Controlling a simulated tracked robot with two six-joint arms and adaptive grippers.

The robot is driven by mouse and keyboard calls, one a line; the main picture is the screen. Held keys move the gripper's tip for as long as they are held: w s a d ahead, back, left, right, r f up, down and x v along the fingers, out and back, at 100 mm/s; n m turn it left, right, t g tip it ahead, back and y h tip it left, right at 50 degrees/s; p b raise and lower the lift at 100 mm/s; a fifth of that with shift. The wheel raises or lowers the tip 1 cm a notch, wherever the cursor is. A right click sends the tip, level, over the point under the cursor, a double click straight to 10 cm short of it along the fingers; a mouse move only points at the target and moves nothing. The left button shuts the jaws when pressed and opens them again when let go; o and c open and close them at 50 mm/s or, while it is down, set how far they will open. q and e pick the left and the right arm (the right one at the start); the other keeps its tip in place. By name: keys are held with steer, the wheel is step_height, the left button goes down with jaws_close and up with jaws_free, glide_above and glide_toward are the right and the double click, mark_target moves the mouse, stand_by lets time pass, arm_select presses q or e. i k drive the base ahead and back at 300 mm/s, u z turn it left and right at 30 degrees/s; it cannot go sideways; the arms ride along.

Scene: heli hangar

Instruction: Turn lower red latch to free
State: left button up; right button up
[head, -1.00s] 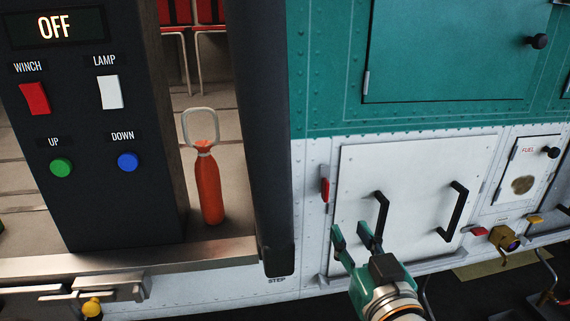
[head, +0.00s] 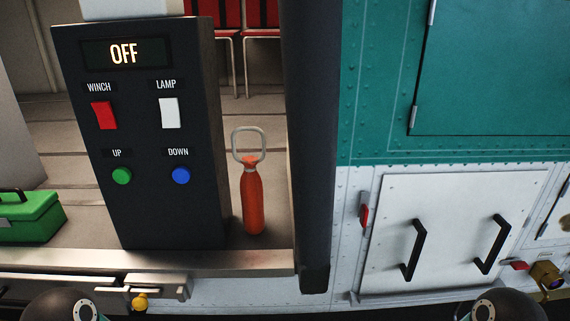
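A white hatch panel (head: 455,235) with two black handles is shut on the aircraft's side at the right. One red latch (head: 364,215) stands upright at the panel's left edge. A second red latch (head: 519,265) sits lower, by the panel's lower right corner, and looks turned sideways. Neither of my grippers is in view.
A dark control box (head: 145,130) reads OFF and has switches and buttons. A red bottle (head: 252,195) stands beside it in the doorway. A green toolbox (head: 30,215) is at the left. A brass-coloured fitting (head: 546,275) is close to the lower latch. A dark post (head: 315,140) divides doorway and panel.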

mark_target(515, 264)
steer(key=u, duration=0.05)
steer(key=k, duration=1.1)
steer(key=z, duration=0.65)
steer(key=i, duration=0.9)
steer(key=z, duration=0.05)
